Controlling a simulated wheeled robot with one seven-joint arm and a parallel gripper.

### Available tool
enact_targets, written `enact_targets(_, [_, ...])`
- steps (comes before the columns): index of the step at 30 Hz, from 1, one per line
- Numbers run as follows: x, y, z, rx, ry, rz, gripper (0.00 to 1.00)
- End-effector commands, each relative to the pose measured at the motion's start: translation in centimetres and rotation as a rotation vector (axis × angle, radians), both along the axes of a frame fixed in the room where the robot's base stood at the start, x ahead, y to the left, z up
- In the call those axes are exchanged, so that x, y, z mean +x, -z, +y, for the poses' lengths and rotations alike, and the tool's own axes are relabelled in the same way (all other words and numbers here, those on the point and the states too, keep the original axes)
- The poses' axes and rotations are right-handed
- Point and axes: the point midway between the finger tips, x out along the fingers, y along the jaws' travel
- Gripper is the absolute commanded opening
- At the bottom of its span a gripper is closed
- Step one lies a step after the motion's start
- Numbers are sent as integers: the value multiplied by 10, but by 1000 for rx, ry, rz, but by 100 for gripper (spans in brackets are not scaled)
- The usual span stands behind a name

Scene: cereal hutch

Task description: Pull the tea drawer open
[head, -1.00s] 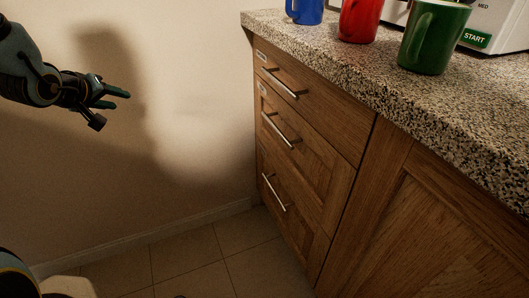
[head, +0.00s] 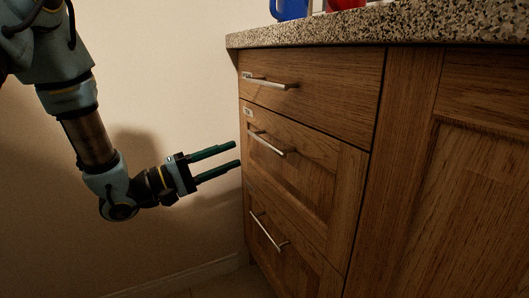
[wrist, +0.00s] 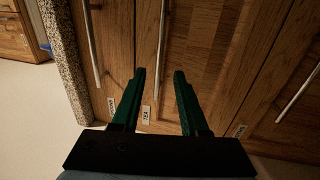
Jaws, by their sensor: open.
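The tea drawer (head: 305,165) is the middle of three wooden drawers and looks shut. Its "TEA" label (wrist: 146,113) reads in the wrist view, where the drawer front (wrist: 195,40) lies ahead. Its silver bar handle (head: 266,143) also shows in the wrist view (wrist: 163,30), lined up between my two fingers. My gripper (head: 238,154) is open and empty, with green fingers pointing at the drawer front. In the head view the fingertips are just left of the handle and appear apart from it. The wrist view also shows my gripper (wrist: 160,72).
The top drawer (head: 320,95) and bottom drawer (head: 285,225) have similar bar handles (head: 270,83) and (head: 268,232). A speckled counter (head: 400,30) overhangs above, with a blue mug (head: 290,8) and a red mug (head: 345,4). A plain wall stands at the left.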

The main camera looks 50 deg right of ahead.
Motion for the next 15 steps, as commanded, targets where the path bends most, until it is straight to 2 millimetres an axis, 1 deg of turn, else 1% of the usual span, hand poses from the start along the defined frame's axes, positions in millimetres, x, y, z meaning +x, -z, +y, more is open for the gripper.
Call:
enact_targets(9, [-22, -10, -53, -2, 2, -4, 44])
enact_targets(15, [-31, -16, -78, -1, -2, -3, 44])
